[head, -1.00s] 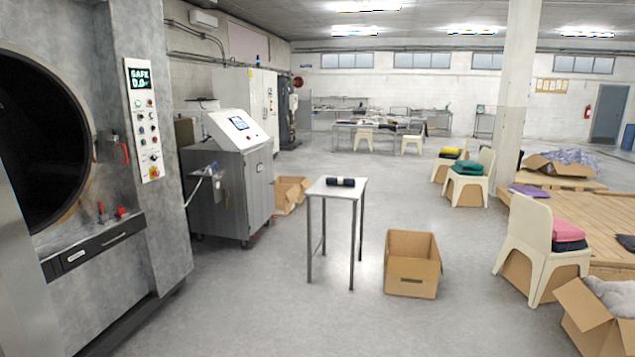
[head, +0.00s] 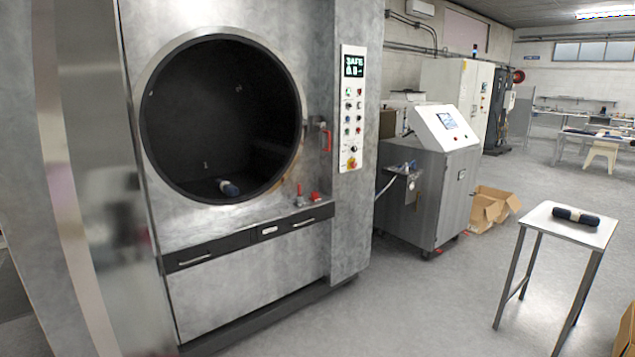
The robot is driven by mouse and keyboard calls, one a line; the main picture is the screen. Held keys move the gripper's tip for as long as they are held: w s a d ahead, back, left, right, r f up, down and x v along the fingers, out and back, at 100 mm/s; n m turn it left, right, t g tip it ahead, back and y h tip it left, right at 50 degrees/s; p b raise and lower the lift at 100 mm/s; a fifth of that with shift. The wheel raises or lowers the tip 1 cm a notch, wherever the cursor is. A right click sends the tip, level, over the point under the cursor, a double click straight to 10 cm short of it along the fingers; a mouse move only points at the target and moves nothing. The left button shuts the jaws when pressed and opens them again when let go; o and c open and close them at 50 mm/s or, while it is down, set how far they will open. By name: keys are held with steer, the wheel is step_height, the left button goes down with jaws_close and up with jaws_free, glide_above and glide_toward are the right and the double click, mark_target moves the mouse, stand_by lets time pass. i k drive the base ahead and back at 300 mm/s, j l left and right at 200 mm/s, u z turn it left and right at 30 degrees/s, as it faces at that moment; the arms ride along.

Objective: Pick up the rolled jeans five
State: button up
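A dark blue roll of jeans (head: 575,217) with a pale band lies on the small white-topped table at the right of the head view. Another dark roll with a pale part (head: 228,188) lies at the bottom of the washer's round drum opening (head: 222,117). I cannot tell from the picture which roll is number five. My gripper is not in view.
The large grey washer fills the left, with its control panel (head: 353,110) and a drawer front (head: 297,228). A grey cabinet with a sloped screen console (head: 445,127) stands beside it. The table (head: 541,212) has thin metal legs. Cardboard boxes (head: 488,207) lie behind. Grey floor is clear between washer and table.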

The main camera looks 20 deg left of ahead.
mark_target(226, 188)
steer(key=i+j+u, duration=0.25)
steer(key=i+u, duration=0.25)
steer(key=i, duration=0.25)
steer(key=i+u, duration=0.5)
steer(key=i, duration=0.3)
steer(key=i+u, duration=0.1)
steer(key=i, duration=0.4)
steer(key=i+l, duration=0.15)
steer(key=i, duration=0.35)
steer(key=i+l+u, duration=0.15)
steer(key=i, duration=0.85)
steer(key=i+l+u, duration=0.1)
steer(key=i+u, duration=0.25)
steer(key=i+l+u, duration=0.3)
steer(key=i, duration=0.25)
steer(key=j, duration=0.1)
